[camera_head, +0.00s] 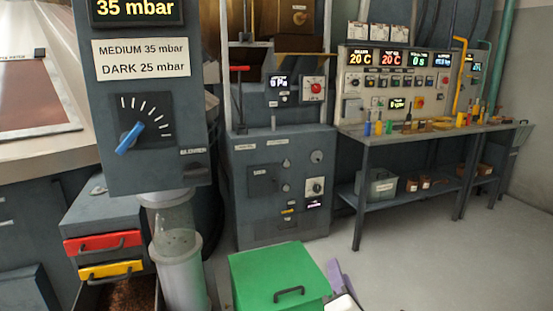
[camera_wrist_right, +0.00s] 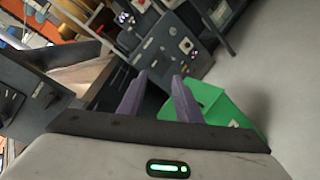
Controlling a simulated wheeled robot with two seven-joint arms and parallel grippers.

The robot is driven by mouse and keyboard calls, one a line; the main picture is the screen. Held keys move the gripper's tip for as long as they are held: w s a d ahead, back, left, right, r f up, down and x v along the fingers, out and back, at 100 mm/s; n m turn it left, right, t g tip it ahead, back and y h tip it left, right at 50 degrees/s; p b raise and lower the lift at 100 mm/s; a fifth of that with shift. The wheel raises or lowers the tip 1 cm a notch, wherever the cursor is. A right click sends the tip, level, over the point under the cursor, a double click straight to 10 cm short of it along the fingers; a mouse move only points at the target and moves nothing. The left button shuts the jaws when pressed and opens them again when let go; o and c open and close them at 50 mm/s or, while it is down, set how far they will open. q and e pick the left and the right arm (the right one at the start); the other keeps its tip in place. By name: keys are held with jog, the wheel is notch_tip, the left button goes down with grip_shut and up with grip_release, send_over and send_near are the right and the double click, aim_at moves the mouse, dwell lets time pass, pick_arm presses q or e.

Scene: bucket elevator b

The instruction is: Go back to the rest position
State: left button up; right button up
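My right gripper (camera_head: 336,272) shows at the bottom of the head view, with a purple finger and part of its white body. In the right wrist view its two purple fingers (camera_wrist_right: 160,78) stand apart with nothing between them. It is beside the right side of the green lidded box (camera_head: 278,278), and I cannot tell how far above the floor. The green box also shows in the right wrist view (camera_wrist_right: 222,105), beyond the fingers. My left gripper is in neither view.
A grey control cabinet (camera_head: 262,205) stands behind the green box. A panel with a blue-handled dial (camera_head: 150,140) is close on the left, above a clear cylinder (camera_head: 178,240) and red and yellow drawers (camera_head: 103,243). A workbench (camera_head: 400,136) stands at right. The floor (camera_head: 440,265) before it is clear.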

jog(key=s+d+f+m+g, duration=0.3)
jog(key=s+d+f+m, duration=0.15)
jog(key=f, duration=0.55)
jog(key=s+d+f+m+g, duration=0.2)
jog(key=s+d+f+m, duration=0.15)
jog(key=s+f, duration=0.45)
jog(key=s+d+f+m+g+y, duration=0.1)
jog(key=s+d+f+m, duration=0.25)
jog(key=s, duration=0.25)
jog(key=s+d+f+m+g, duration=0.2)
jog(key=s+f+m, duration=0.1)
jog(key=s+f, duration=0.25)
jog(key=s+d+f+m+g+y, duration=0.1)
jog(key=s+d+f+m, duration=0.25)
jog(key=s, duration=0.35)
jog(key=w+a+m, duration=0.1)
jog(key=a+m, duration=0.3)
jog(key=a, duration=0.9)
jog(key=shift+a+r+m+t+y, duration=0.3)
jog(key=shift+m+t, duration=0.1)
